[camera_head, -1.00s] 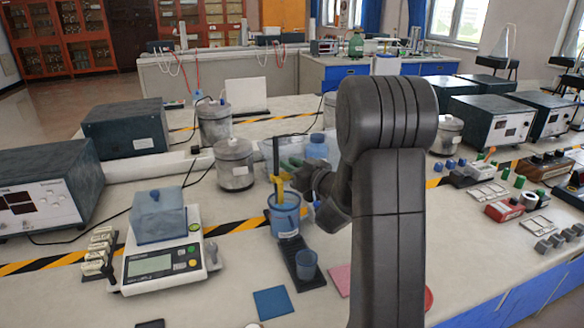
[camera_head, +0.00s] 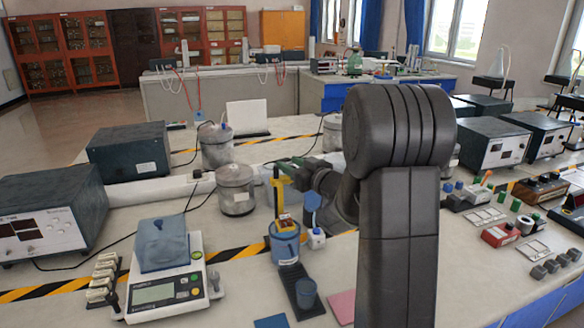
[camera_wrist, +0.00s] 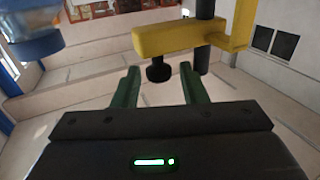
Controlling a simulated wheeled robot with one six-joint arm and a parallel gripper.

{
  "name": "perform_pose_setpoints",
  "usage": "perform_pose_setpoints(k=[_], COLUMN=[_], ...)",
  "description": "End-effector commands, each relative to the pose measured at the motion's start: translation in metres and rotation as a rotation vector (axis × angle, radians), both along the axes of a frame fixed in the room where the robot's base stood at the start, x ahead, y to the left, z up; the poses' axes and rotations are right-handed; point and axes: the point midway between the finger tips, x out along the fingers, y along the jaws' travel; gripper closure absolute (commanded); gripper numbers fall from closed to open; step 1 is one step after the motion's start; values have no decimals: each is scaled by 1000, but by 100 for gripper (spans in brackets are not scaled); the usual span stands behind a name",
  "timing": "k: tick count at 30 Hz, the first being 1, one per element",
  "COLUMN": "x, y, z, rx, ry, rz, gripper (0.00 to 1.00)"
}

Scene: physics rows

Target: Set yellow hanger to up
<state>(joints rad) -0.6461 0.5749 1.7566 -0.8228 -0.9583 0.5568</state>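The yellow hanger (camera_head: 278,192) is on an upright dark rod, above a blue bucket (camera_head: 285,246) in the head view. In the wrist view the yellow hanger (camera_wrist: 178,38) shows large at the top, with a black knob (camera_wrist: 158,70) hanging below its arm. My gripper (camera_wrist: 160,88) has two green fingers set apart, with nothing between them. The knob shows just beyond the fingertips, roughly centred in the gap; I cannot tell whether they touch. In the head view my gripper (camera_head: 296,162) is just above and right of the hanger, partly hidden by my arm.
A small blue cup (camera_head: 306,290) stands on the dark base (camera_head: 292,275) in front of the bucket. A digital scale (camera_head: 165,290) with a blue block stands left. A grey metal pot (camera_head: 236,190) is behind left. A blue-rimmed object (camera_wrist: 32,40) shows upper left in the wrist view.

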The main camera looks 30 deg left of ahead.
Motion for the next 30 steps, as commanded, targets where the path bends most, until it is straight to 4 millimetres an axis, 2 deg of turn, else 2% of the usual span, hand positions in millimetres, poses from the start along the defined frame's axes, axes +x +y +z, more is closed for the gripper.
perform_pose_setpoints(k=[6,10,21,25,30], x=[0,-3,-25,-31,-36], y=[-2,-14,-93,-114,-129], z=[-2,-3,-3,-3,-2], rx=[-3,-4,-3,-3,-3], ry=[3,4,2,2,2], rz=[-1,-3,-5,-5,-2], gripper=[61,61,61,61,61])
